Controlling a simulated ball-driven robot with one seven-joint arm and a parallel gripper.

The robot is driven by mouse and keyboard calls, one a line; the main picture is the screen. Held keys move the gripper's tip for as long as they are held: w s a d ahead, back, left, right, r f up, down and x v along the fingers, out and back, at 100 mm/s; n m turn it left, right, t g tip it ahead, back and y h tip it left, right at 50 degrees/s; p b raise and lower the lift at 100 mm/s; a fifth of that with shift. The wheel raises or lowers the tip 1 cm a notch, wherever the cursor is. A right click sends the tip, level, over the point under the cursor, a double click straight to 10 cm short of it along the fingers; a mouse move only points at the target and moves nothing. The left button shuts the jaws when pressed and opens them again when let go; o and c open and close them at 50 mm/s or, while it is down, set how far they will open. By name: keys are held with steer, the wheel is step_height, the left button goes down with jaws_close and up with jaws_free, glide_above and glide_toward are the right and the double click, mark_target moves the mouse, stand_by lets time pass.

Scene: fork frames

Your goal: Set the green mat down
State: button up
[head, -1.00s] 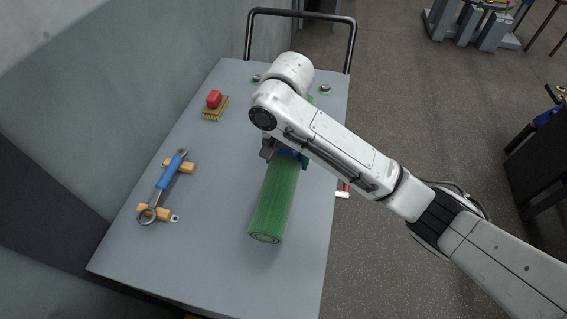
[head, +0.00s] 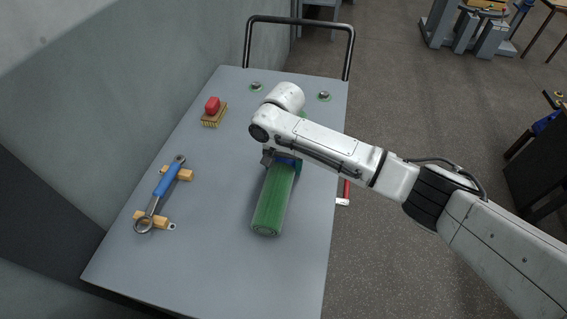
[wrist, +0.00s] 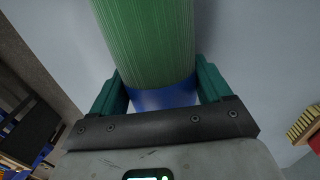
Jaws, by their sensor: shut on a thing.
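The green mat (head: 273,203) is rolled into a cylinder with a blue band (wrist: 165,97) around it. In the head view it lies lengthwise over the right half of the grey cart top, its near end toward the camera. My gripper (wrist: 162,92) is shut on the rolled mat at the blue band, with one teal finger on each side in the wrist view. In the head view my arm hides the mat's far part and most of the gripper (head: 283,160). I cannot tell whether the mat touches the cart top.
The grey cart top (head: 205,245) is clear at the front. A blue-handled wrench (head: 163,190) lies on wooden blocks at the left. A red-handled tool (head: 345,192) shows at the right edge. A wall borders the left side.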

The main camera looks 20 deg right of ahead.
steer(key=shift+f, duration=0.1)
steer(key=o, duration=1.4)
steer(key=shift+c, duration=0.2)
step_height(320, 180, up, 12)
steer(key=shift+r, duration=0.1)
